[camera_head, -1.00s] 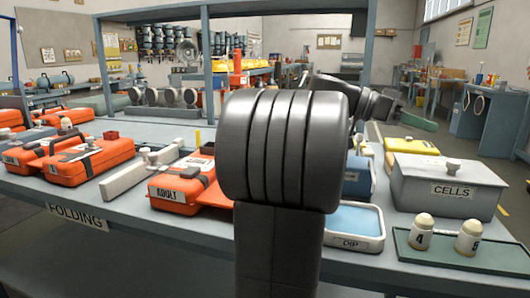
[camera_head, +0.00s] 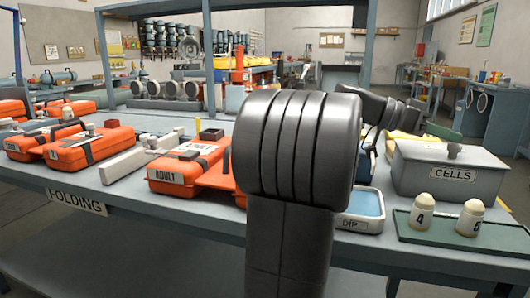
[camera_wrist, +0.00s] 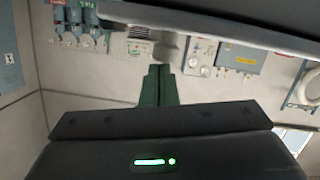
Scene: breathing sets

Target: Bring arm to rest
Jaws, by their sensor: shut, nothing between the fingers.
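My gripper (camera_wrist: 157,88) shows in the wrist view as two green fingers pressed together, with nothing between them. Behind the fingers are a pale wall and wall-mounted equipment. In the head view my dark arm fills the middle and reaches back and right. The green tip of my gripper (camera_head: 442,132) shows at the right, above the grey CELLS box (camera_head: 447,178) in the picture and apart from it.
The bench (camera_head: 120,220) holds orange cases, one an ADULT case (camera_head: 172,183), at the left. A blue-lined DIP tray (camera_head: 362,208) lies right of my arm. Numbered white-topped bottles stand on a green tray (camera_head: 410,232). A blue-grey frame (camera_head: 215,65) rises behind.

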